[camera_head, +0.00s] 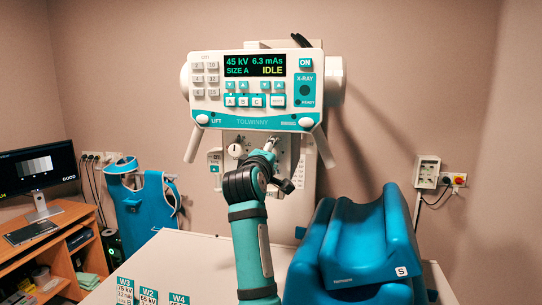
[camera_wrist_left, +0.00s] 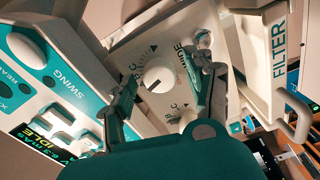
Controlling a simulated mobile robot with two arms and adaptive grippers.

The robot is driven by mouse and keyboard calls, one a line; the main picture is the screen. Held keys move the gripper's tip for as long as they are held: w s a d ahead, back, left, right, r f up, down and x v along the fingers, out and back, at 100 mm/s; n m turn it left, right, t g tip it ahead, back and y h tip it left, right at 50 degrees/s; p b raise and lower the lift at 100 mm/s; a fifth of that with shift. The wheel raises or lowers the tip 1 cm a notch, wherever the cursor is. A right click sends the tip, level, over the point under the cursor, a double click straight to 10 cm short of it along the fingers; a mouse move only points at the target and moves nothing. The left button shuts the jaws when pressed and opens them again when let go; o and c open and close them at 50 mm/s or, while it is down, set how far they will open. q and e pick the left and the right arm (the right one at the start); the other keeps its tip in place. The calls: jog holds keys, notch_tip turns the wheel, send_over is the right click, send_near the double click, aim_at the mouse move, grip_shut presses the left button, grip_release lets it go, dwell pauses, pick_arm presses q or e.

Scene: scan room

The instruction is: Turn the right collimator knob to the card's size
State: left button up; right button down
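The collimator panel (camera_head: 247,137) hangs under the white X-ray console (camera_head: 258,90), whose display reads 45 kV, 6.3 mAs, SIZE A, IDLE. A round white knob (camera_head: 235,150) shows on the panel's left. My left gripper (camera_head: 272,145) is raised at the panel's right part and covers much of it. In the left wrist view, a white knob (camera_wrist_left: 157,79) with a dark pointer mark sits between the spread fingers of this gripper (camera_wrist_left: 163,88); I cannot tell whether they touch it. Cards W3 (camera_head: 124,290), W2 (camera_head: 149,296) and W4 (camera_head: 179,298) stand on the table, partly cut off.
A blue padded support (camera_head: 350,245) fills the table's right side, close to my left arm. A white table top (camera_head: 190,255) is largely bare to the left. A desk with a monitor (camera_head: 37,167) and a blue apron (camera_head: 150,205) are farther left.

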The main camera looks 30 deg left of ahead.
pick_arm(q)
jog(key=v, duration=0.7)
jog(key=shift+s, duration=0.2)
dwell(0.4)
jog(key=shift+f, duration=0.1)
